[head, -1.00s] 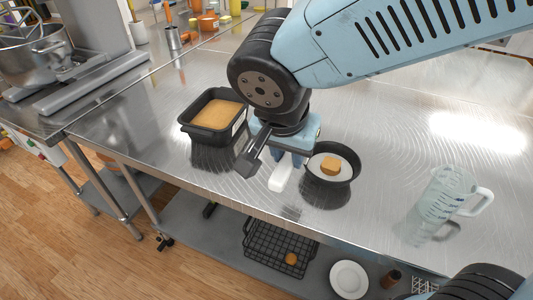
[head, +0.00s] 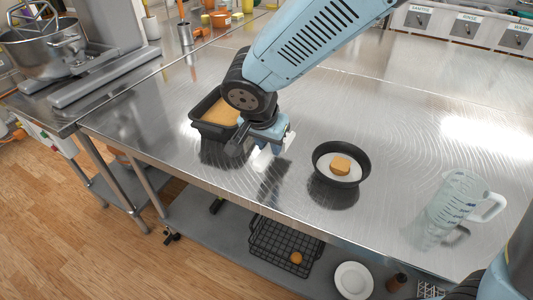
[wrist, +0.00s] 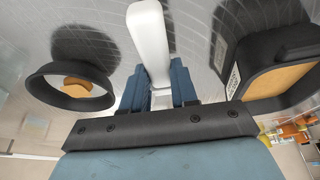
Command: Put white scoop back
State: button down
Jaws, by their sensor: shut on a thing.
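The white scoop (head: 263,158) is held by my gripper (head: 268,145) just right of a black rectangular bin (head: 206,130) filled with tan powder. In the wrist view my gripper (wrist: 161,95) has its two blue fingers on either side of the long white scoop (wrist: 149,42), which points away from the palm. A round black bowl (head: 343,181) with white contents and a tan piece stands apart, to the right. In the wrist view the bowl (wrist: 68,101) is on the left and the bin (wrist: 274,66) on the right. The scoop's full shape is partly hidden.
A clear measuring jug (head: 461,199) stands at the right of the steel table. The table's front edge runs below the bowl. A wire basket (head: 284,246) and a white plate (head: 353,281) are on the lower shelf. A mixer (head: 45,47) stands at the far left.

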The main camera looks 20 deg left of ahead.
jog(key=shift+w+a+f, duration=0.4)
jog(key=shift+a+f, duration=0.1)
jog(key=shift+f, duration=0.3)
jog(key=shift+w+f, duration=0.1)
jog(key=shift+f, duration=1.5)
jog(key=c, duration=0.9)
grip_release()
jog(key=shift+o, duration=0.2)
jog(key=v, duration=1.2)
